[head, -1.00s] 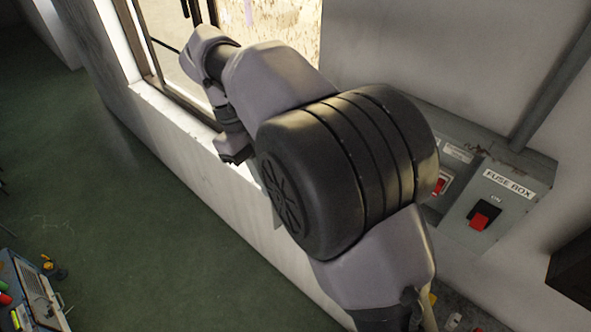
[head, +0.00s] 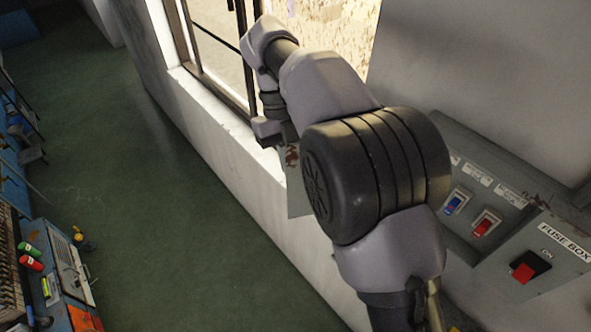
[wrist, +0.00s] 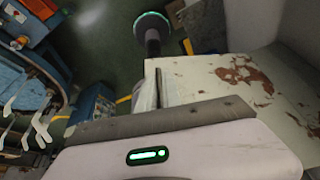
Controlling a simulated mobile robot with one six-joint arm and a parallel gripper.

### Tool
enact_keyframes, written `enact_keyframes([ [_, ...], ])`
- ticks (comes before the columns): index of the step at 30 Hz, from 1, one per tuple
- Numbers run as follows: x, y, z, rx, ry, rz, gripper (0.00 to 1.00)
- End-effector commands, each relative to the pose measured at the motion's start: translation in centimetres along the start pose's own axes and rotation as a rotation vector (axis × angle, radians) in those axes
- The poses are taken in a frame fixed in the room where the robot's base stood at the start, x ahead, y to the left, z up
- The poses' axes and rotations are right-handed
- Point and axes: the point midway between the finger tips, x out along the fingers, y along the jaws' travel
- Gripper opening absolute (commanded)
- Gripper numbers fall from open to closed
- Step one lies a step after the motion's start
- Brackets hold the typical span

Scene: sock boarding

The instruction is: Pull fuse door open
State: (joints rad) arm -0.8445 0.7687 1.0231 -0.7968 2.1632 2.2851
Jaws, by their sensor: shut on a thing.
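The fuse door is a pale grey panel (head: 297,195) with rust-brown peeling paint. In the head view only a strip of it shows left of my arm, standing out from the wall; my arm hides the rest, including its hinge side. In the wrist view its worn face (wrist: 205,82) fills the upper right. My gripper (head: 268,130) is shut on the door at its edge, beside the window ledge. The contact itself is hard to see. The grey fuse box (head: 570,262), labelled "FUSE BOX", is on the wall at right, with a red switch (head: 525,271).
A white wall with a window ledge (head: 215,105) runs along my arm's left side. Green floor (head: 170,210) lies open to the left. A cluttered blue workbench (head: 45,235) stands at the far left. Blue and red switches (head: 485,224) sit beside the fuse box.

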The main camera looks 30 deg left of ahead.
Motion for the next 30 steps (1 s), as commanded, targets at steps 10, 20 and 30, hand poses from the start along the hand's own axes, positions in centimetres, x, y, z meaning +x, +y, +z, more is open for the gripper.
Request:
enact_keyframes([
  [10, 0.1, 0.0, 0.0, 0.000, 0.001, -0.001, 0.31],
  [20, -1.2, -0.1, 0.0, 0.001, 0.000, -0.002, 0.31],
  [30, -7.6, 0.0, -0.1, 0.000, 0.000, 0.000, 0.31],
])
